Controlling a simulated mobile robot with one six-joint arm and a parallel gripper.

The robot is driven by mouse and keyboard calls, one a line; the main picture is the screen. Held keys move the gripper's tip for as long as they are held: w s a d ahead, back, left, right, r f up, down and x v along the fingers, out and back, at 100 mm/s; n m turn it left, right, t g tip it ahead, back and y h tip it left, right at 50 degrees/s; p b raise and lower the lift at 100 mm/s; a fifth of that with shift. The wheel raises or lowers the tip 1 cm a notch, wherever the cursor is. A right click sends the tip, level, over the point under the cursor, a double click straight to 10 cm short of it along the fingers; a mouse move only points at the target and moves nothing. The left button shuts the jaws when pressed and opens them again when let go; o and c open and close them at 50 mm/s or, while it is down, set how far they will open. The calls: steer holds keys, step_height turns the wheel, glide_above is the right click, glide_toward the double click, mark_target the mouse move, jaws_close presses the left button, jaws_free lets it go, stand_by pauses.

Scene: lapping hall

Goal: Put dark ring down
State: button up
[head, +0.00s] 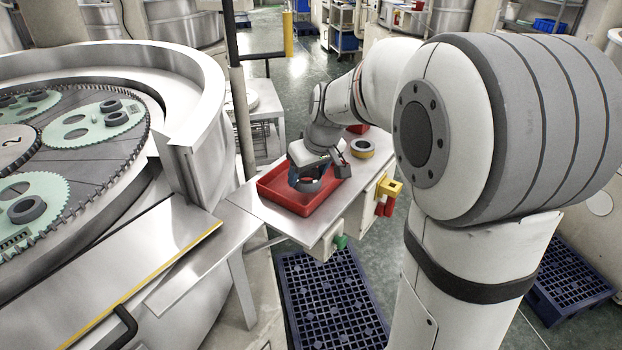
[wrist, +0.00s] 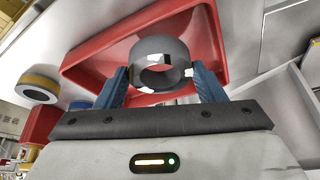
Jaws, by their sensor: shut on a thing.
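The dark ring (wrist: 160,52) is between the two blue fingers of my gripper (wrist: 162,84) in the wrist view, and the gripper is shut on it. In the head view the ring (head: 308,186) shows under my gripper (head: 307,178), over the red tray (head: 283,203) on the steel table. The tray's red rim (wrist: 88,62) also shows behind the ring in the wrist view. I cannot tell whether the ring touches the tray floor. The tray looks otherwise empty where I see it.
A yellow-edged ring (head: 362,149) lies on the table behind the tray; it also shows in the wrist view (wrist: 37,88). A yellow and red switch box (head: 388,190) is at the table's right edge. The round lapping machine (head: 190,110) with green carriers stands left. Blue pallets (head: 325,300) lie below.

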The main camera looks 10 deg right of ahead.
steer(key=shift+f, duration=1.3)
steer(key=shift+f, duration=0.1)
steer(key=o, duration=1.1)
steer(key=b+v, duration=0.1)
steer(key=v, duration=1.1)
steer(key=s+f+m, duration=0.1)
steer(key=s+f, duration=0.2)
steer(key=s, duration=0.3)
steer(key=s+f+m+g+h, duration=0.1)
steer(key=s+f, duration=0.2)
steer(key=s, duration=0.4)
steer(key=s+a+f+m, duration=0.1)
steer(key=s+f, duration=0.3)
steer(key=s, duration=0.2)
steer(key=shift+s+f+m, duration=0.1)
steer(key=shift+s+m, duration=0.25)
steer(key=shift+m, duration=0.05)
